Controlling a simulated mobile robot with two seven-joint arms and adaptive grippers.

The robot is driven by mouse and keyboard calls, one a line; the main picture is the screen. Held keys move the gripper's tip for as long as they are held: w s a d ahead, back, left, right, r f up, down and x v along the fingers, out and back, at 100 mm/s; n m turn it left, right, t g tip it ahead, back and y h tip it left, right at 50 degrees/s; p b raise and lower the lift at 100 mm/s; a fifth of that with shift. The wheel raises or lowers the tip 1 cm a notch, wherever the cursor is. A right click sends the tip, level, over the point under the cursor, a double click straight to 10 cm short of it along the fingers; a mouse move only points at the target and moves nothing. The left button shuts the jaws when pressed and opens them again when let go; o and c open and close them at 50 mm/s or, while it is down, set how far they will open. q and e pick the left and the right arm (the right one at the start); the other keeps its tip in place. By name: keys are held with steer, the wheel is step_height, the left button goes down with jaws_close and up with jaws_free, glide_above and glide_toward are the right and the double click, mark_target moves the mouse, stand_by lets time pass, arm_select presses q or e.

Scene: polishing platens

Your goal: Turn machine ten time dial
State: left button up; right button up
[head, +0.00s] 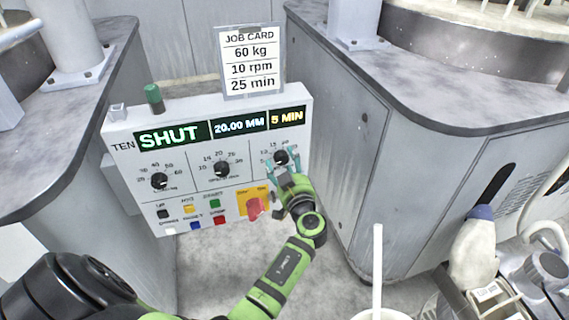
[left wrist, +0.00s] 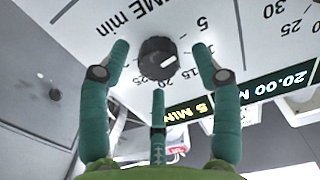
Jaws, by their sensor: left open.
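The white control panel (head: 190,185) marked TEN faces me. Its time dial (head: 281,157) is a black knob at the right end of the dial row; it also shows in the left wrist view as a round knob (left wrist: 157,60) with a white mark pointing right, towards the low numbers. The panel's time display (head: 287,118) reads 5 MIN. My left gripper (head: 284,167) is open in front of the time dial, its teal fingers spread around the knob with visible gaps at the sides. Whether any fingertip touches the panel is unclear. My right gripper is not in view.
A red switch (head: 255,208) on a yellow plate sits below the time dial, close to my left gripper. Other dials are to its left. Grey machine cabinets (head: 400,170) flank the panel.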

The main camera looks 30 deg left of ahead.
arm_select(q)
steer(key=c, duration=1.1)
steer(key=shift+c, duration=0.2)
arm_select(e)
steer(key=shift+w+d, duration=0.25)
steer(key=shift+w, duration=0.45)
